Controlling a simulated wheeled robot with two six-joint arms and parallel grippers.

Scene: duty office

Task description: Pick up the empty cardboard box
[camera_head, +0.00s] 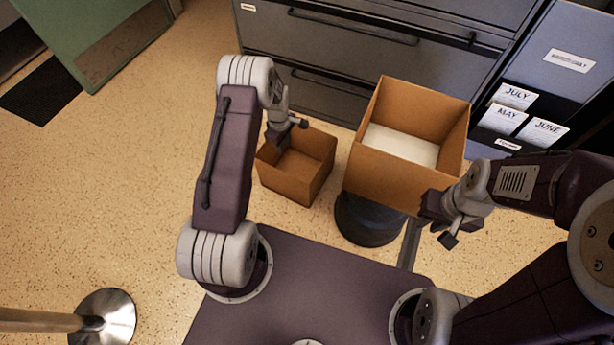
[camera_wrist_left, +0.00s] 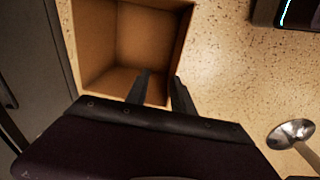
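A small empty cardboard box (camera_head: 312,176), open at the top, stands on the floor in front of the grey cabinet. A larger cardboard box (camera_head: 395,178) holds white material (camera_head: 400,145). My right gripper (camera_head: 443,225) has its fingers apart near that box's lower right corner, apparently empty.
Grey cabinet drawers (camera_head: 345,45) stand close behind both boxes. A dark round object (camera_head: 368,222) is below the larger box. Month-labelled cards (camera_head: 506,118) are at right. A metal post base (camera_head: 108,315) stands at lower left.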

